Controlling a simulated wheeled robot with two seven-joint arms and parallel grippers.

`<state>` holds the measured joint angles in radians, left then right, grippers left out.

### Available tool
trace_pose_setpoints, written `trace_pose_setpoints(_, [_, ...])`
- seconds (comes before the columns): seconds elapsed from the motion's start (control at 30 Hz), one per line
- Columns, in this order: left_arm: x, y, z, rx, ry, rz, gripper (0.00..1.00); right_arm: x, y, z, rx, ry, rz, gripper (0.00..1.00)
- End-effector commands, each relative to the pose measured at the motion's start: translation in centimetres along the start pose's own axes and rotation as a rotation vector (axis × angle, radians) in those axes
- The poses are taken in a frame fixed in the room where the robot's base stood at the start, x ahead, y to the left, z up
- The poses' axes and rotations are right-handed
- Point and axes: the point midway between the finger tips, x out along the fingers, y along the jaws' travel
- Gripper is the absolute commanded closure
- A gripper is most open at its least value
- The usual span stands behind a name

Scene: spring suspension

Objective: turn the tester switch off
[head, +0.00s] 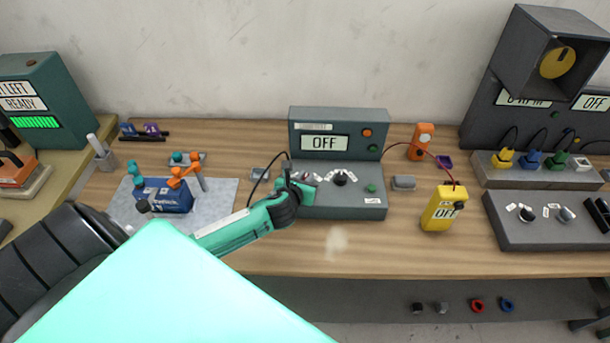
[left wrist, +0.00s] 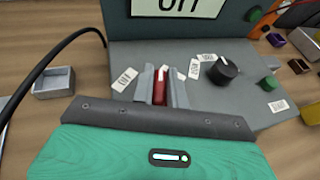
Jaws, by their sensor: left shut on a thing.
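The grey tester (head: 350,207) stands at the middle of the bench, and its display (head: 325,143) reads OFF. In the left wrist view a red switch lever (left wrist: 160,86) stands on the tester's sloping panel (left wrist: 140,55). My left gripper (left wrist: 164,84) is shut on this red lever, with one finger on each side of it. In the head view my left gripper (head: 301,188) reaches the left part of the panel from the left and hides the lever. My right gripper is not in view.
A black knob (left wrist: 222,70) sits just right of the gripper, with a green button (left wrist: 268,83) beyond it. A black cable (head: 264,178) runs down at the tester's left. A yellow meter (head: 440,211) reading OFF stands to the right. The bench front is clear.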

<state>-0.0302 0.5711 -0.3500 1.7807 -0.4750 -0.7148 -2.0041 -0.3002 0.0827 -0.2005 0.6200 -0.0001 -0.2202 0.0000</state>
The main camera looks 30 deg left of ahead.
Motion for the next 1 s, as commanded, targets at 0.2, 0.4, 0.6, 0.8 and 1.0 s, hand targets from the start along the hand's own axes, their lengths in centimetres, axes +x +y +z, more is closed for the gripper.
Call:
trace_pose_setpoints(0.2, [-0.1, -0.2, 0.4, -0.081, 0.001, 0.190, 1.00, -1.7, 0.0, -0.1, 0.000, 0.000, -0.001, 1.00])
trace_pose_setpoints(0.4, [-0.1, -0.2, 0.4, -0.154, 0.001, 0.366, 1.00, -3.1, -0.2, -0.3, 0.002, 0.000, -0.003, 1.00])
trace_pose_setpoints(0.6, [-0.1, -0.2, 0.4, -0.226, 0.001, 0.541, 1.00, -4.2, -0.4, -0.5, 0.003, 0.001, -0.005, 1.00])
trace_pose_setpoints(0.8, [0.0, -0.2, 0.3, -0.295, 0.001, 0.710, 1.00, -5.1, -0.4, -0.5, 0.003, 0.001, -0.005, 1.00])
trace_pose_setpoints(1.0, [0.0, -0.2, 0.2, -0.354, 0.000, 0.853, 1.00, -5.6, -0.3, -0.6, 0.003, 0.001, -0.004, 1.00])
